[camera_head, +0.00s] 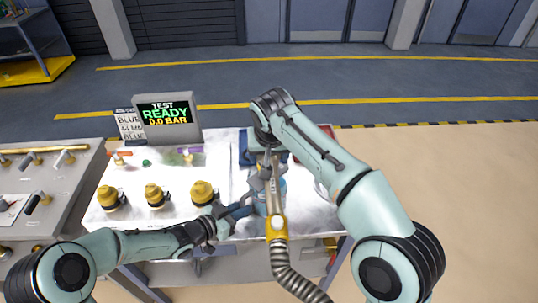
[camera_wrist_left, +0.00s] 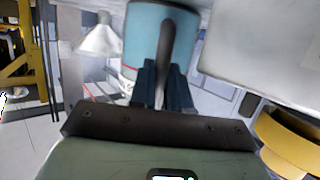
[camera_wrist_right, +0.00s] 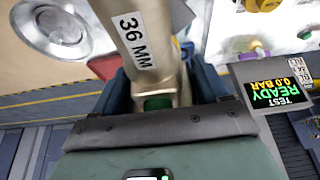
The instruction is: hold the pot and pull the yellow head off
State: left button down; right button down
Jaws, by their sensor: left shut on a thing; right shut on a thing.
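The blue pot (camera_head: 261,203) stands on the bench's right half, partly hidden behind the held head and arm. My left gripper (camera_head: 236,211) is shut on the pot's dark handle; the left wrist view shows the blue pot (camera_wrist_left: 160,32) and the handle (camera_wrist_left: 168,62) between the fingers. My right gripper (camera_head: 268,170) is above the pot, shut on the tan metal head (camera_head: 274,195) with its yellow collar and corrugated hose. The right wrist view shows the head's body (camera_wrist_right: 150,45) labelled 36 MM. I cannot tell whether the head touches the pot.
Several yellow-topped fittings (camera_head: 155,196) stand on the bench (camera_head: 160,227) left of the pot. A display (camera_head: 166,114) behind reads TEST READY 0.0 BAR. Another console (camera_head: 62,205) is at the left. The hose (camera_head: 290,270) hangs past the bench's front edge.

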jog(key=shift+r, duration=2.8)
jog(key=shift+w+r, duration=0.1)
jog(key=shift+r, duration=1.9)
pick_arm(q)
jog(key=c, duration=1)
grip_release()
jog(key=v, duration=1.2)
